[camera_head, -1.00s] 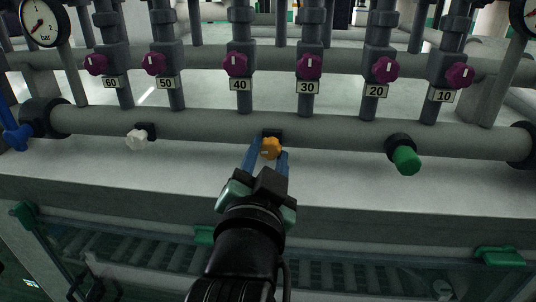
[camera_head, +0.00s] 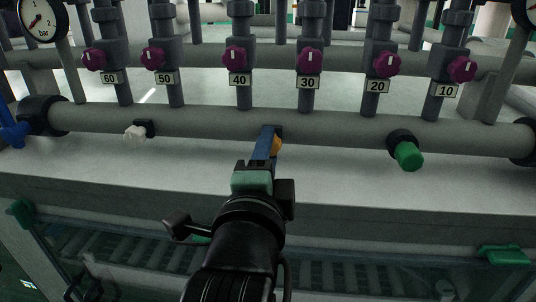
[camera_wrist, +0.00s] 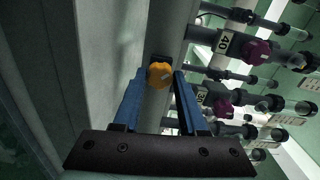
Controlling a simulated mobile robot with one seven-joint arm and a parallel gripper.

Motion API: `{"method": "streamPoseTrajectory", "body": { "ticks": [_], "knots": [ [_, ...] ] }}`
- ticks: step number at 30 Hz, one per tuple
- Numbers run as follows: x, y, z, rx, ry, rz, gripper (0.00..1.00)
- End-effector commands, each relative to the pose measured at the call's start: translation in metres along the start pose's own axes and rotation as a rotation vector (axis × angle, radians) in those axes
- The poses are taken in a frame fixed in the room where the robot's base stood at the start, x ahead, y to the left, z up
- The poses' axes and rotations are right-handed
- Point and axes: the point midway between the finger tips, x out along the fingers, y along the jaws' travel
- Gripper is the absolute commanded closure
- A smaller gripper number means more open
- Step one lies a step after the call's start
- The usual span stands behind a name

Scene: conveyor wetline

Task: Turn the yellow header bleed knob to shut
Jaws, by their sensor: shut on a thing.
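The yellow-orange header bleed knob (camera_head: 276,146) is on the grey header pipe at the middle, below the 40 and 30 labels. In the wrist view the knob (camera_wrist: 160,75) sits between the tips of my blue fingers, with a pale mark on its face. My gripper (camera_head: 268,143) is shut on the knob, and one finger hides most of it in the head view. It also shows in the wrist view (camera_wrist: 160,82). The wrist is rolled so that the fingers line up one behind the other in the head view.
The grey header pipe (camera_head: 340,128) runs across above a pale ledge. A white knob (camera_head: 135,132) is to the left and a green knob (camera_head: 408,155) to the right. Several purple knobs with number plates line the pipe above. A blue handle (camera_head: 14,132) is at far left.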

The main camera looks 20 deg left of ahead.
Motion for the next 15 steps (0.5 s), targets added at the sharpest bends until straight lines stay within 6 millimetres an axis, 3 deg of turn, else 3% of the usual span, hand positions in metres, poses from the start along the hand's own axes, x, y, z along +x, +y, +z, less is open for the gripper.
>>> {"method": "streamPoseTrajectory", "body": {
  "ticks": [15],
  "knots": [
    [0.0000,-0.0002,0.0022,0.480,-0.006,-0.003,1.00]
  ]
}}
